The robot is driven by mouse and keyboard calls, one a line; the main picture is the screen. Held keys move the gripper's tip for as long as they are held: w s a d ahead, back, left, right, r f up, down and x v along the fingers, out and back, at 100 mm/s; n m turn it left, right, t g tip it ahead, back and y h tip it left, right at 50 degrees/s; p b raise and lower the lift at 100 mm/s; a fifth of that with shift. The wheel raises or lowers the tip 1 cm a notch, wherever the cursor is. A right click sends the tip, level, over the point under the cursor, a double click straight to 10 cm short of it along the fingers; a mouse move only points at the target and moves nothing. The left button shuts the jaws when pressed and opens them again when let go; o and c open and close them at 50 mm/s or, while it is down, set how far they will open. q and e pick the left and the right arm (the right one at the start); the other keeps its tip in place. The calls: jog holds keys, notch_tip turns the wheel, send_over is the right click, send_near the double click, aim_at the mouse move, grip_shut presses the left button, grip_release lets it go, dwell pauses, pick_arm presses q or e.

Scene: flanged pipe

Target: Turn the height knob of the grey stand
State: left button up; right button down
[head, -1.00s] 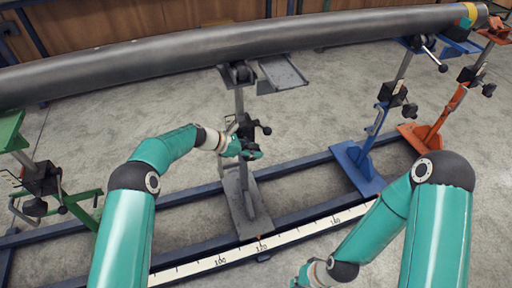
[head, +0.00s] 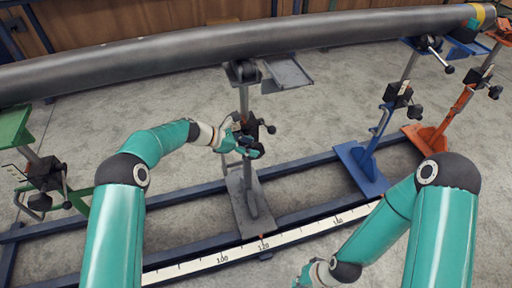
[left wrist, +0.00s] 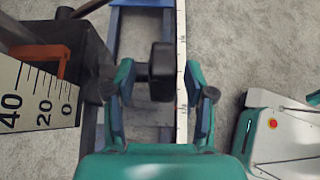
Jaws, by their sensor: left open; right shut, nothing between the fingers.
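The grey stand (head: 236,196) stands on the blue rail frame and carries the pipe. It has a dark clamp block on its post, and a black knob (head: 270,129) sticks out to the right of it. My left gripper (head: 248,146) is at the post, just below this block, partly covering it. In the left wrist view a black knob (left wrist: 162,70) appears between the two spread fingers of my left gripper (left wrist: 160,80), with gaps on both sides. I cannot tell its depth relative to the fingertips. My right gripper (head: 312,273) is shut and empty at the lower edge.
The long grey pipe (head: 150,62) lies across several stands. A green stand (head: 14,128) is at left; a blue stand (head: 362,163) and an orange stand (head: 430,137) are at right. A scale strip (head: 300,222) runs along the front rail. A scale plate (left wrist: 38,95) is left of my fingers.

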pick_arm(q)
jog(key=v, duration=0.8)
jog(key=shift+a, duration=0.4)
